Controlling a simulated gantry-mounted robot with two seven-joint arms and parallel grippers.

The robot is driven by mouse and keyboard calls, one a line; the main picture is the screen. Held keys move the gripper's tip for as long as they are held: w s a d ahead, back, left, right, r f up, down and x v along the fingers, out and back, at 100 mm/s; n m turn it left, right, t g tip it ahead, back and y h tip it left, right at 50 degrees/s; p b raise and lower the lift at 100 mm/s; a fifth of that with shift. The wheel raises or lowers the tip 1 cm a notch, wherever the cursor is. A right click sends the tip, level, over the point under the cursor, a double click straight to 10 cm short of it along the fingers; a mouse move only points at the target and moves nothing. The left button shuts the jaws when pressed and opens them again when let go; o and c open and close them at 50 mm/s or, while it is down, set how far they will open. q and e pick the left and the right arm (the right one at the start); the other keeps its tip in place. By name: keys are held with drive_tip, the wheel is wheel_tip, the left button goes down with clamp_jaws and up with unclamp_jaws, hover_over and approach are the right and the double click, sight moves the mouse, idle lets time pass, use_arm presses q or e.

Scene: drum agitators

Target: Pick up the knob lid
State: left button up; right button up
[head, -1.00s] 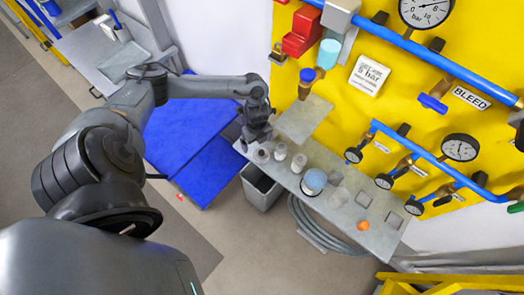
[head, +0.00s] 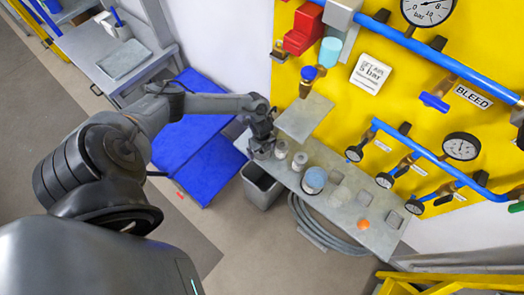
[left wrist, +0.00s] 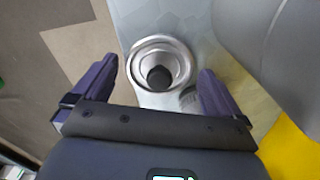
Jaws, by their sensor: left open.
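The knob lid (left wrist: 160,74) shows in the left wrist view as a round, shiny metal dish shape with a dark knob in its middle. It sits on the grey shelf (head: 388,240). My left gripper (left wrist: 157,72) is open above it, with one purple finger on each side in the picture and a gap to the rim. Whether the fingertips are down at lid height I cannot tell. In the head view my left gripper (head: 262,150) is over the shelf's left end and mostly hides the lid. My right gripper is not in view.
Small pale jars (head: 299,161), a blue-topped jar (head: 314,180) and an orange item (head: 363,224) stand along the shelf to the right. A raised plate (head: 305,116) is close behind the gripper. A grey bin (head: 261,186) stands below the shelf. Gauges and valves line the yellow panel.

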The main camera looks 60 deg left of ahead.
use_arm(q)
drive_tip(key=shift+f, duration=0.5)
drive_tip(key=c, duration=0.8)
drive_tip(key=shift+r, duration=0.1)
